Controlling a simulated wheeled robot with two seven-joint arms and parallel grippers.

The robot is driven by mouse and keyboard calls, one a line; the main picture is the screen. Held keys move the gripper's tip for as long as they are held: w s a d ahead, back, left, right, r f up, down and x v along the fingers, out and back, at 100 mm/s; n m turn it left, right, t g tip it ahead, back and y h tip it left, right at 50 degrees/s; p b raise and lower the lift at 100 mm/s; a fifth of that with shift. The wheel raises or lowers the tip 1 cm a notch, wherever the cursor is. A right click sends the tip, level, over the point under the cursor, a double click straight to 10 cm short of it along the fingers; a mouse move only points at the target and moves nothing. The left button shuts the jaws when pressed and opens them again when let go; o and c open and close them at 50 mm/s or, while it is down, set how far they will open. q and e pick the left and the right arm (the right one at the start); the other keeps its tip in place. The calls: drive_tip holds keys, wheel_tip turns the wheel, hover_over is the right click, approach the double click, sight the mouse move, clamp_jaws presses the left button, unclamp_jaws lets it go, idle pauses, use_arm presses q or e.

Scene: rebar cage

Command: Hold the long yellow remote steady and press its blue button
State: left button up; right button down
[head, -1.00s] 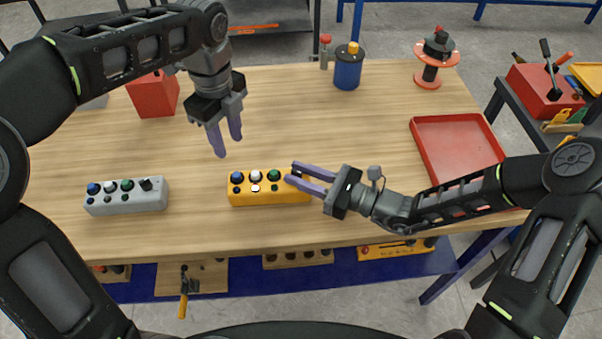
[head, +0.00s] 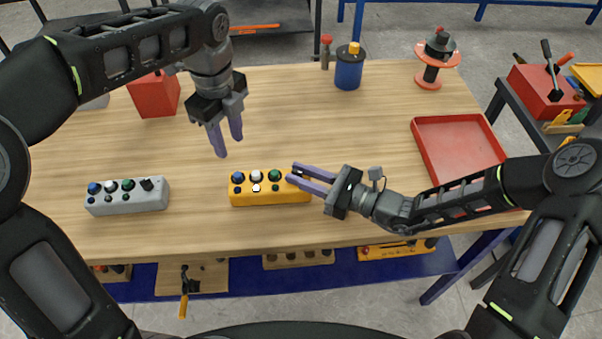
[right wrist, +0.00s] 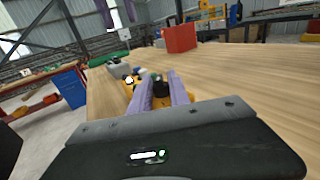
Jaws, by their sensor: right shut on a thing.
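The long yellow remote (head: 270,198) lies flat on the wooden table (head: 330,130). Its top carries a row of blue, white and green buttons with smaller ones in front; the blue button (head: 238,177) is at its left end. My right gripper (head: 290,176) reaches in from the right and is shut on the remote's right end. The right wrist view shows its purple fingers around the yellow remote (right wrist: 129,105), partly hiding it. My left gripper (head: 230,147) hangs above the table behind the remote, fingers pointing down, spread apart and empty.
A grey remote (head: 128,203) with similar buttons lies to the left. The table between is clear.

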use_arm(q)
drive_tip(key=shift+c, duration=0.4)
clamp_jaws()
idle(1.5)
